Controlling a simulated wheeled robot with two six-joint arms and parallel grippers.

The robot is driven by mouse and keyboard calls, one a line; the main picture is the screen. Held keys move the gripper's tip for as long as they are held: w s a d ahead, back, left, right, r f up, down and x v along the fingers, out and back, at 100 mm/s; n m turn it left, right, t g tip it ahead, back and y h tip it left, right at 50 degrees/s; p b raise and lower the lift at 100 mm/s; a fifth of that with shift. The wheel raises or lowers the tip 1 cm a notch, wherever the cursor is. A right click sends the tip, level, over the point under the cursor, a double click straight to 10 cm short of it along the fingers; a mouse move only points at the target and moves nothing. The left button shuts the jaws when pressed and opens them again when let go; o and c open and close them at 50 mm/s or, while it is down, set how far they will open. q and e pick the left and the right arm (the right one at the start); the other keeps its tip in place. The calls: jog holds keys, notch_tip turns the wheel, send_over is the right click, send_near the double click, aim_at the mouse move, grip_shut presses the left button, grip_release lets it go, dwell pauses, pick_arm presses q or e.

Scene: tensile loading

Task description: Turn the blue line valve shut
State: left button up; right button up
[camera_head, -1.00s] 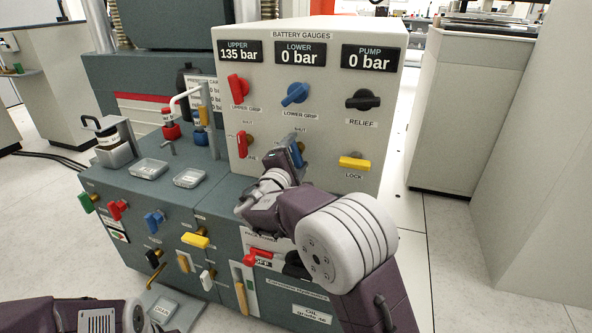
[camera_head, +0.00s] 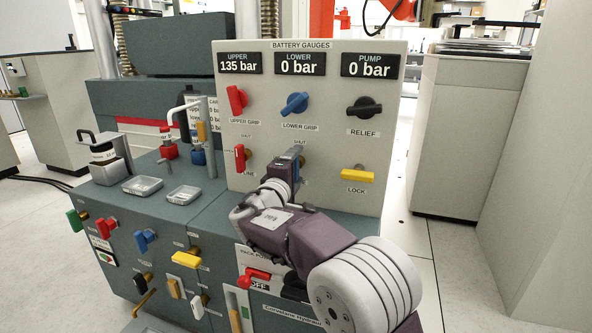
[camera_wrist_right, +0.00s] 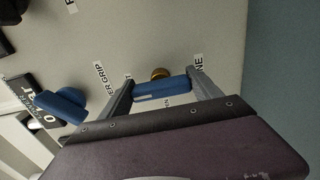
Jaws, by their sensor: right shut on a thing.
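The blue line valve (camera_head: 299,151) is on the pale gauge panel, below the blue lower grip knob (camera_head: 294,103). My right gripper (camera_head: 288,161) is at the valve and hides most of it in the head view. In the right wrist view the valve's blue handle (camera_wrist_right: 162,89) lies between the two fingertips of my right gripper (camera_wrist_right: 164,92), which is shut on it. The handle runs lengthwise from one finger to the other, in front of its brass stem (camera_wrist_right: 160,73). A "SHUT" label (camera_head: 300,142) shows just above the valve. My left gripper is not in view.
A red line valve (camera_head: 240,156) is to the left and a yellow lock handle (camera_head: 356,175) to the right. The black relief knob (camera_head: 364,107) is above the lock. The upper gauge (camera_head: 239,64) reads 135 bar; lower and pump read 0. Several valves line the cabinet front.

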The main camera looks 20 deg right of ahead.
jog(key=o, duration=1.4)
jog(key=p+v, duration=0.3)
jog(key=v, duration=0.6)
